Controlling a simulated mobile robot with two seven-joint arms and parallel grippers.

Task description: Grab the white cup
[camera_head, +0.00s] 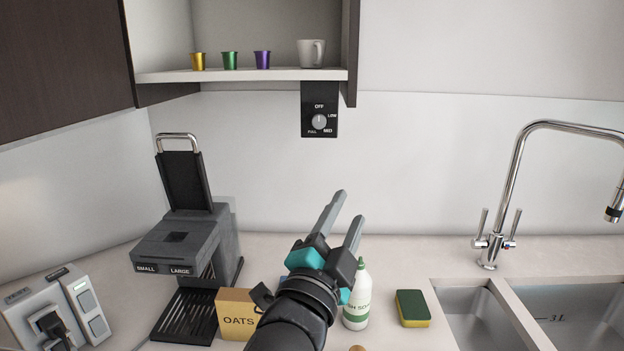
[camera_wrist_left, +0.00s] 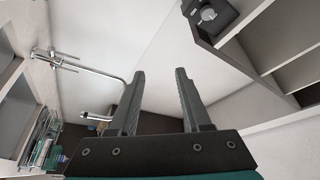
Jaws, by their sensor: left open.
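The white cup (camera_head: 311,53) stands upright at the right end of the open shelf (camera_head: 240,75), with its handle to the right. My left gripper (camera_head: 349,213) is open and empty, over the counter and well below the shelf, its fingers pointing up and away. It is apart from the cup. In the left wrist view the two fingers (camera_wrist_left: 160,97) are spread with nothing between them. The cup cannot be made out in that view. My right gripper is not in view.
Yellow (camera_head: 198,61), green (camera_head: 230,60) and purple (camera_head: 262,59) capsules stand left of the cup. A dial box (camera_head: 320,110) hangs below it. A coffee machine (camera_head: 180,240), oats box (camera_head: 235,312), soap bottle (camera_head: 357,300), sponge (camera_head: 412,307) and faucet (camera_head: 515,190) occupy the counter.

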